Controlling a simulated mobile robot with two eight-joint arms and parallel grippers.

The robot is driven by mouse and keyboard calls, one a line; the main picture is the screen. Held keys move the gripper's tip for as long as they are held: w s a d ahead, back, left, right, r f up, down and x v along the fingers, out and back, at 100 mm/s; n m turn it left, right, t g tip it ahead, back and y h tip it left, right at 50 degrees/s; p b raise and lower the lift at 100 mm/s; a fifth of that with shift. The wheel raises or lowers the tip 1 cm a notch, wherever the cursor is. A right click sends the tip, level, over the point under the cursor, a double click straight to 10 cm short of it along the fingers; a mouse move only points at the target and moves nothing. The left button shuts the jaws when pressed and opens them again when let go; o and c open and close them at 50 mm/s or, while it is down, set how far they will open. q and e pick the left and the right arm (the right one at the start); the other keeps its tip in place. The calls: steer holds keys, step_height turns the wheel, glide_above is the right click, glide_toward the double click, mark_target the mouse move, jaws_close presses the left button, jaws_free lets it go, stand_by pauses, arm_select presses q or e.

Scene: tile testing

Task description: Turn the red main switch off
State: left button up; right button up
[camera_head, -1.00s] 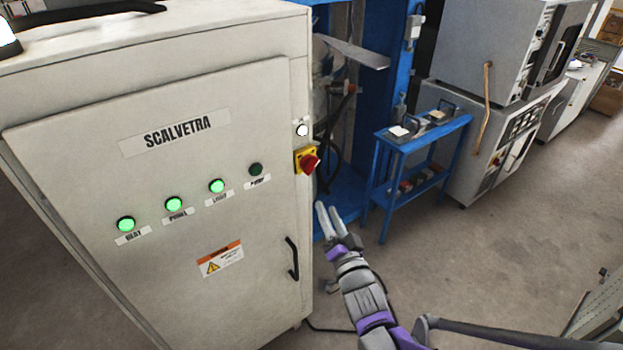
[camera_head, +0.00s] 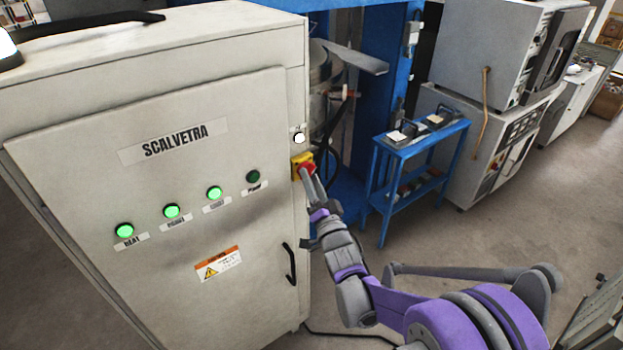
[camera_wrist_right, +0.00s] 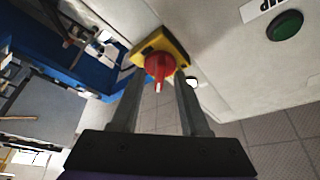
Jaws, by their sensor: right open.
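The red main switch (camera_head: 306,171) is a red knob on a yellow plate (camera_head: 297,163), on the right edge of the grey SCALVETRA cabinet (camera_head: 150,180). My right gripper (camera_head: 309,181) is at the switch, its fingers partly covering the knob in the head view. In the right wrist view the red knob (camera_wrist_right: 159,66) lies beyond and between the two open fingers (camera_wrist_right: 156,88), one on each side. I cannot tell whether the fingers touch it. The left gripper is not in view.
Three lamps on the cabinet door glow green; the lamp by the switch (camera_head: 253,176) is dark green. A black door handle (camera_head: 289,264) sits below the switch. A blue cart (camera_head: 401,148) stands behind to the right.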

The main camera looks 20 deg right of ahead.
steer(key=shift+w, duration=0.1)
jaws_close()
stand_by(0.5)
steer(key=n+g+y+b, duration=0.1)
steer(key=n+y, duration=0.2)
steer(key=n, duration=0.5)
steer(key=d+n+g+y+b, duration=0.1)
steer(key=n+y, duration=0.3)
steer(key=n, duration=0.5)
steer(key=n+g+y+b, duration=0.2)
steer(key=n+y, duration=0.2)
steer(key=n, duration=0.4)
steer(key=shift+w+d, duration=0.15)
steer(key=shift+w, duration=0.05)
steer(key=shift+n, duration=0.4)
